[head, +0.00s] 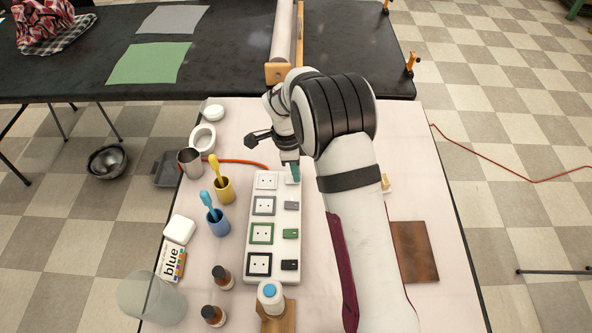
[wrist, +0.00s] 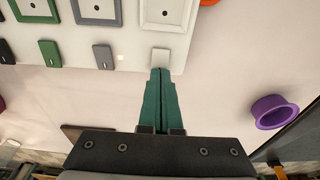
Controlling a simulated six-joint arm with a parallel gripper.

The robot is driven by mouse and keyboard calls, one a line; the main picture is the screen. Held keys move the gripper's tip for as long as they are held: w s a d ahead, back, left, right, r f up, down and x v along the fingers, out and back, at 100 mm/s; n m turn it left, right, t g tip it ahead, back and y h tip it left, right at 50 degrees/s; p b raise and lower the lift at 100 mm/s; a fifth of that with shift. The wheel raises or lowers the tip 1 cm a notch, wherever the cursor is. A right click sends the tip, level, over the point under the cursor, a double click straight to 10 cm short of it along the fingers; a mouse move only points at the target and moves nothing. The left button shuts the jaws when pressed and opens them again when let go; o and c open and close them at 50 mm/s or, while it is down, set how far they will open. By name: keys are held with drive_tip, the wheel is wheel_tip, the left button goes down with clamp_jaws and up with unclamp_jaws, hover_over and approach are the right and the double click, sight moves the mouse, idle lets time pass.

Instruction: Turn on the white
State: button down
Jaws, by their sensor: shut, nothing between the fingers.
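A white power strip (head: 275,215) lies on the table with a column of framed sockets in white, grey, green and black, each with a switch of matching colour to its right. The white switch shows in the wrist view (wrist: 160,57) at the strip's edge, beside the white socket (wrist: 168,14). My gripper (wrist: 160,72) is shut and empty, its green fingertips right at the white switch's near edge; whether they touch it I cannot tell. In the head view my gripper (head: 295,168) is at the strip's upper right corner and partly covers the white switch. The grey switch (wrist: 102,57) is beside it.
Left of the strip stand a yellow cup (head: 224,190), a blue cup (head: 218,223), a metal cup (head: 190,162) and small brown bottles (head: 222,277). A white bottle (head: 270,296) stands below the strip. A purple ring-shaped thing (wrist: 274,112) is right of my gripper.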

drive_tip(key=shift+d+f, duration=0.1)
drive_tip(key=shift+f, duration=0.15)
drive_tip(key=shift+a, duration=0.2)
drive_tip(key=shift+a+r, duration=0.2)
drive_tip(key=shift+a, duration=0.45)
drive_tip(key=shift+r, duration=0.15)
wheel_tip(320, 180, up, 14)
drive_tip(key=a, duration=0.1)
drive_tip(key=shift+a, duration=0.35)
